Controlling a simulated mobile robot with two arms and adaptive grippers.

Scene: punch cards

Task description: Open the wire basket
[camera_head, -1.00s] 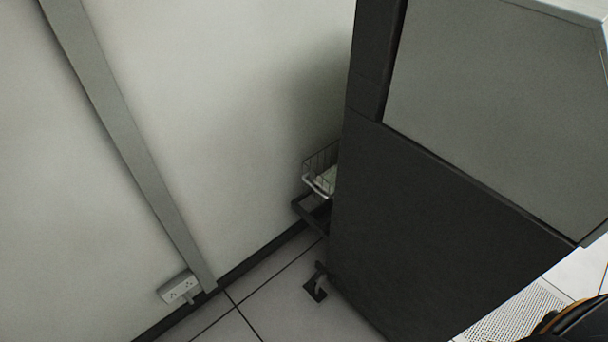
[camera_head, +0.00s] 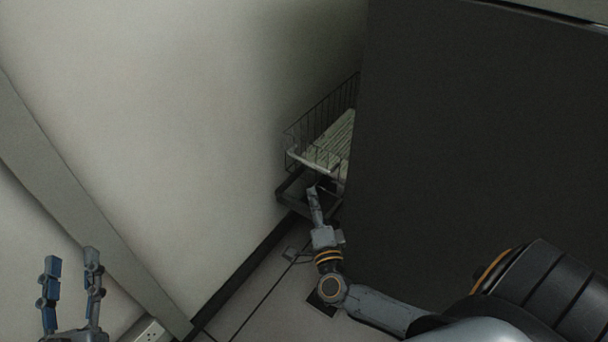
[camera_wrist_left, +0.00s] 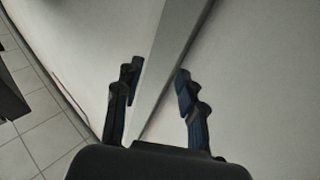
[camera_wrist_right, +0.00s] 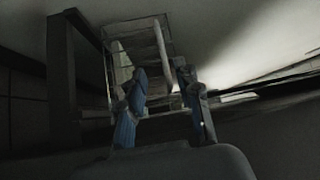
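The wire basket (camera_head: 296,140) is partly visible in the head view, between the pale wall and a large dark cabinet that hides its right part. A pale bar (camera_head: 312,165) runs along its front, and light slatted or stacked contents show inside. My right gripper (camera_head: 314,190) is just below and in front of the basket's front bar; contact cannot be told. In the right wrist view my right gripper (camera_wrist_right: 164,74) has its fingers apart, with a dim framework beyond them. My left gripper (camera_head: 72,262) is open and empty near the wall at lower left, also in the left wrist view (camera_wrist_left: 157,76).
The dark cabinet (camera_head: 460,130) blocks the right side. A dark frame or tray (camera_head: 291,190) lies beneath the basket. The wall (camera_head: 170,110) bounds the left, with a grey vertical trunking (camera_head: 70,215) and a socket (camera_head: 150,332). A narrow tiled floor strip (camera_head: 255,300) lies between.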

